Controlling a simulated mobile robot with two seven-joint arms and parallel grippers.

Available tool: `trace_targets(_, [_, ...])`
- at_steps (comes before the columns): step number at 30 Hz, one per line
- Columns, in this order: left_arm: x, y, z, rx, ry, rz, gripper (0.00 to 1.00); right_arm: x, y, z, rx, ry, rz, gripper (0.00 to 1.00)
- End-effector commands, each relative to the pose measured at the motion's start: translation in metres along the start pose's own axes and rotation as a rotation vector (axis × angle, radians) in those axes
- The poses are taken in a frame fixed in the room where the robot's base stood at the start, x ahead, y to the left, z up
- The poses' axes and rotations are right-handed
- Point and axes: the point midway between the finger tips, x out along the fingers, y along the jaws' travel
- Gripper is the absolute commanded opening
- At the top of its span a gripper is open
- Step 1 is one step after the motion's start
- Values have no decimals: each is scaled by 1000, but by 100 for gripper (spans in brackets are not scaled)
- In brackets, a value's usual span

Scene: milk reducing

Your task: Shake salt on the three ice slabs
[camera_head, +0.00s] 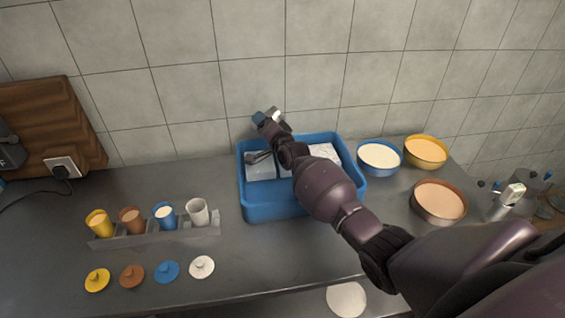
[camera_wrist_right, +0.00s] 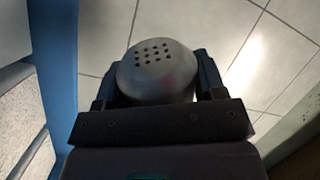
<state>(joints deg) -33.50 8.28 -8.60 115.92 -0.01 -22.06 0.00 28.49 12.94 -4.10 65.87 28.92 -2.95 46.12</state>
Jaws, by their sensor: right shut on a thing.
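The ice slabs lie in a blue tray (camera_head: 270,210). A pale slab (camera_head: 260,172) shows at its left and a whiter, speckled slab (camera_head: 325,152) at its right; my arm mostly covers the middle. In the right wrist view, a speckled slab (camera_wrist_right: 22,115) is at the left edge, beside the tray's blue wall (camera_wrist_right: 58,70). My right gripper (camera_head: 268,122) is over the tray's back left part, near the wall. It is shut on the salt shaker, whose grey holed cap (camera_wrist_right: 155,68) shows between the fingers in the wrist view. My left gripper is out of view.
Blue (camera_head: 379,157), yellow (camera_head: 426,153) and brown (camera_head: 438,202) bowls stand right of the tray. A rack (camera_head: 155,240) of several cups is at the left, with several lids, one yellow (camera_head: 97,280), in front. The tiled wall (camera_head: 310,75) is close behind the tray.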

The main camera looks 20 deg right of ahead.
Motion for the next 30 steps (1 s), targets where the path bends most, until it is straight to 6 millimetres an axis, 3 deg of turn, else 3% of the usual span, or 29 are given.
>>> trace_targets(12, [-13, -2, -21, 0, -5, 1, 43, 0, -31, -18, 1, 1, -2, 33])
trace_targets(24, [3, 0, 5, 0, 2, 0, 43, 0, 0, 0, 0, 0, 0, 33])
trace_targets(30, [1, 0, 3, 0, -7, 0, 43, 0, -6, -4, 0, 1, -2, 33])
